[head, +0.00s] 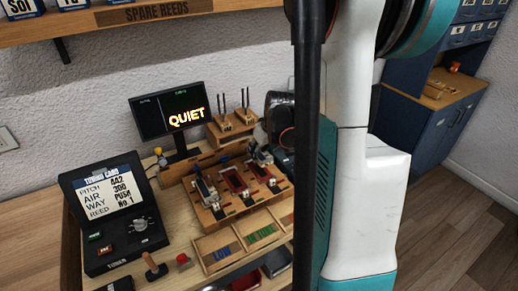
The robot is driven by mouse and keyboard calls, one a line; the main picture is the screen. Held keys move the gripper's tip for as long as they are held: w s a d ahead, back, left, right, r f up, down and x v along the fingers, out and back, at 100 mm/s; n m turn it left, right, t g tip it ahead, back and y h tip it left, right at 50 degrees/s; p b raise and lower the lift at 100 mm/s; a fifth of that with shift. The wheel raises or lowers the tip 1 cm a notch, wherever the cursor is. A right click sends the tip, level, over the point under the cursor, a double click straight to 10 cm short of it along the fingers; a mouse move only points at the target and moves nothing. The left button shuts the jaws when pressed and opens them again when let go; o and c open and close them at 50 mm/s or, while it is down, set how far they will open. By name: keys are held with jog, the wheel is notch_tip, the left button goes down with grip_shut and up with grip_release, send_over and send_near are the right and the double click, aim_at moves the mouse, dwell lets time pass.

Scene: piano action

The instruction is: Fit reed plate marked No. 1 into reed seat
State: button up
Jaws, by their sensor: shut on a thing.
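The wooden block (214,213) in the middle of the bench carries several slots, two with dark red inside and one at the left with a silvery piece (205,188). I cannot tell which is the reed seat. I cannot make out a reed plate marked No. 1. My gripper's fingers are not clearly seen; my arm and a black pole cover the right of the bench. A dark rounded shape (280,105) shows just left of the pole, and I cannot tell what it is.
A tuning card box (103,192) reads pitch 442, air 300, way push, reed No. 1. A screen (150,118) reads QUIET. The spare reeds shelf (110,18) hangs above; a blue cabinet (425,125) stands right.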

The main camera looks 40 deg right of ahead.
jog(key=shift+f+b, duration=1.55)
jog(key=shift+f, duration=0.8)
jog(key=shift+f+b, duration=0.35)
jog(key=shift+f, duration=0.05)
jog(key=shift+f+b, duration=0.55)
jog(key=shift+b, duration=0.2)
jog(key=o, duration=1.2)
jog(key=v, duration=1.2)
